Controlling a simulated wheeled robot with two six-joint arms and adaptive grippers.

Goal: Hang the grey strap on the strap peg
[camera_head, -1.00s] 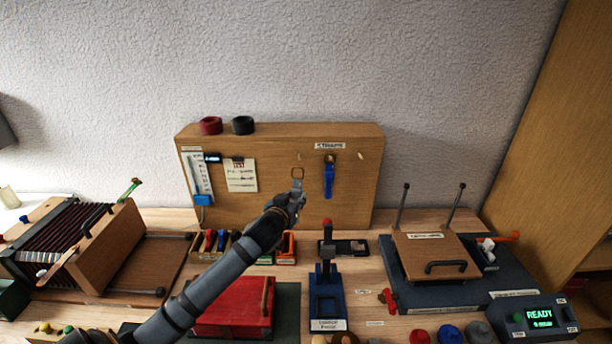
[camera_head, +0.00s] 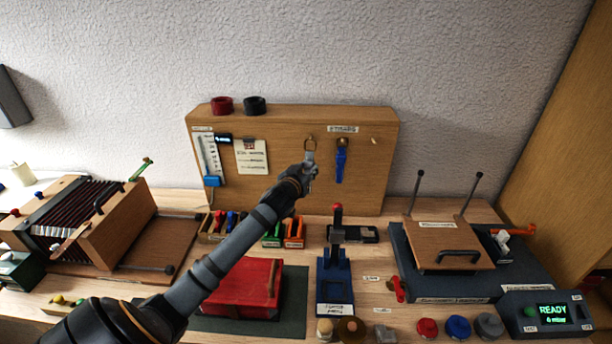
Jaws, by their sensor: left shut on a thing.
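My left gripper (camera_head: 309,170) is shut on the grey strap (camera_head: 310,157), in front of the upright wooden board (camera_head: 270,187). The strap's brass-coloured ring (camera_head: 309,142) points up above the fingers; most of the strap is hidden by the gripper. A blue strap (camera_head: 341,166) hangs just right of it, below the "STRAPS" label (camera_head: 342,129); the peg behind its ring is hard to make out. A small bare peg (camera_head: 374,141) sticks out farther right. The grey strap's ring is left of both and level with the blue strap's top. My right gripper is out of view.
Below stand coloured bins (camera_head: 294,233), a blue stand with a lever (camera_head: 335,270) and a red case (camera_head: 241,287).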

